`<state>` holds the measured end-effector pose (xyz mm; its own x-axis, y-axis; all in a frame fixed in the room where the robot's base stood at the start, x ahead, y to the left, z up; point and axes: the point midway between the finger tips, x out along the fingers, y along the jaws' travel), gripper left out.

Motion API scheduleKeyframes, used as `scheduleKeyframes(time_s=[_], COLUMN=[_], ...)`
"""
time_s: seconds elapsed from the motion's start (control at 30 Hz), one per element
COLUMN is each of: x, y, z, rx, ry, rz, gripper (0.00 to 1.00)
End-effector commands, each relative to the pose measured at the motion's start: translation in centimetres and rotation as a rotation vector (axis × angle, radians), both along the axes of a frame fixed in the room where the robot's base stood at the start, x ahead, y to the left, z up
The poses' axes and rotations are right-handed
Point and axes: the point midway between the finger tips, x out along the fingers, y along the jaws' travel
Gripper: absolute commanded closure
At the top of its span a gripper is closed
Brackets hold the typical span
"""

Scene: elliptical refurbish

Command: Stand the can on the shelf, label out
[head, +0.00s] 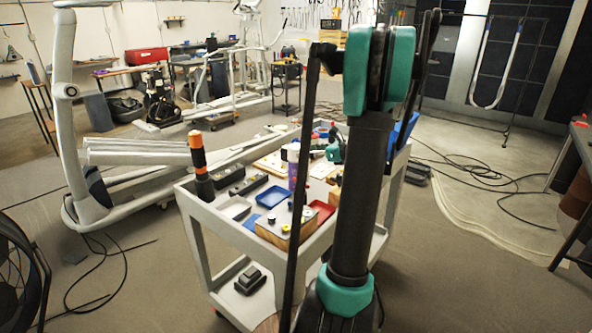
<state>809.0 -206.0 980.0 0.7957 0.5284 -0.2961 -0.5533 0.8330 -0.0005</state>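A pale purple and white cylinder (293,167), which looks like the can, stands upright on the top of a grey cart (190,206). I cannot make out which way its label faces. My arm rises in front of the cart and covers part of its top. A small teal and dark part (333,151) shows just right of the cylinder and may be my wrist and gripper. Its fingers are too small and too hidden to tell whether they are open or touch the cylinder. The cart has a lower shelf (226,272).
The cart top also holds an orange and black cylinder (199,165), a blue tray (271,196), a red tray (322,212) and a wooden box with knobs (273,232). A black object (250,280) sits on the lower shelf. An elliptical machine (75,160) stands left; cables lie on the floor.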

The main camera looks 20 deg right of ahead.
Motion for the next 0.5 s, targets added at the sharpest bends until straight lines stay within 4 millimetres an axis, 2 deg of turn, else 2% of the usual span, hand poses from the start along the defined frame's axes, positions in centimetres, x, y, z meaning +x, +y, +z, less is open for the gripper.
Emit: scheduleKeyframes(time_s=[0.1, 0.37, 0.5], x=[1.0, 2.1, 3.7], y=[0.7, 1.3, 2.2], z=[-0.4, -0.8, -1.5], rx=[-0.001, 0.000, 0.001], ry=[0.000, 0.000, -0.001], rz=[0.001, 0.001, 0.002], gripper=[0.34, 0.34, 0.34])
